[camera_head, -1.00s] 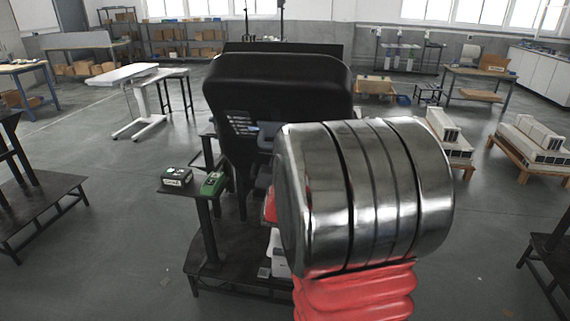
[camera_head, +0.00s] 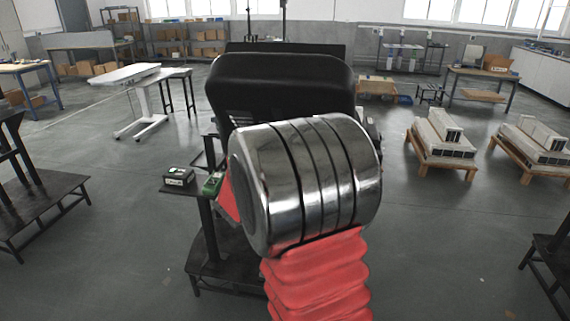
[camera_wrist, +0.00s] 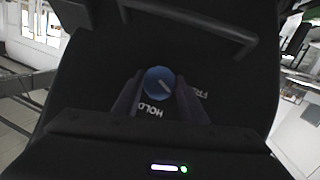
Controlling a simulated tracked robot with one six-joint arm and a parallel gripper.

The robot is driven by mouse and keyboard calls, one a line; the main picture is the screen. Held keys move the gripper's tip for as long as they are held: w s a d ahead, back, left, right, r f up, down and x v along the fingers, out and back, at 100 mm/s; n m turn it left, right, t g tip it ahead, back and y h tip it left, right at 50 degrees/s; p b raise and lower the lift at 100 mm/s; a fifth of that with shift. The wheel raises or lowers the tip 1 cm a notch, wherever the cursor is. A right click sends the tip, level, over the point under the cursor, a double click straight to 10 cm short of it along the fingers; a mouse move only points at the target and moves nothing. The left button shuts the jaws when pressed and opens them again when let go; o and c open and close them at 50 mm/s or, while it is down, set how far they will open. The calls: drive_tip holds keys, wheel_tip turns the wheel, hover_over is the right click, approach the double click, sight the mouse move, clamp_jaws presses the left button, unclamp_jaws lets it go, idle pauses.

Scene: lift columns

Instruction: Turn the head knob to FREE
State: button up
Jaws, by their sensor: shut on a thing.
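A round blue knob (camera_wrist: 158,80) shows in the wrist view on a dark panel (camera_wrist: 90,75). My gripper (camera_wrist: 157,88) has one dark finger on each side of the knob and is shut on it. A pale mark on the knob's face slants toward the lower right. The word HOLD stands just below the knob, and a partly covered FREE stands to the right, behind my right-hand finger. In the head view my metal arm link hides the knob and the gripper. The black unit (camera_head: 280,85) stands behind that link.
A small dark stand (camera_head: 185,188) with a black-and-white box and a green device is left of the unit. A dark bar (camera_wrist: 215,30) crosses the panel above the knob. Pallets (camera_head: 442,150) with pale blocks lie at the right. Open floor lies left and right.

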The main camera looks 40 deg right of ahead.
drive_tip(key=g+h, duration=0.2)
drive_tip(key=w+g, duration=0.1)
drive_tip(key=g, duration=0.1)
drive_tip(key=shift+a+f+n+h, duration=0.25)
drive_tip(key=shift+n+h, duration=0.15)
drive_tip(key=g+h, duration=0.1)
drive_tip(key=g, duration=0.1)
drive_tip(key=g+h, duration=0.1)
drive_tip(key=g, duration=0.1)
drive_tip(key=shift+w+n, duration=0.2)
drive_tip(key=shift+n, duration=0.1)
drive_tip(key=shift+g+h, duration=0.3)
drive_tip(key=shift+d, duration=0.1)
drive_tip(key=o, duration=0.8)
drive_tip(key=shift+f, duration=0.1)
drive_tip(key=shift+o, duration=1.3)
drive_tip(key=shift+s, duration=0.1)
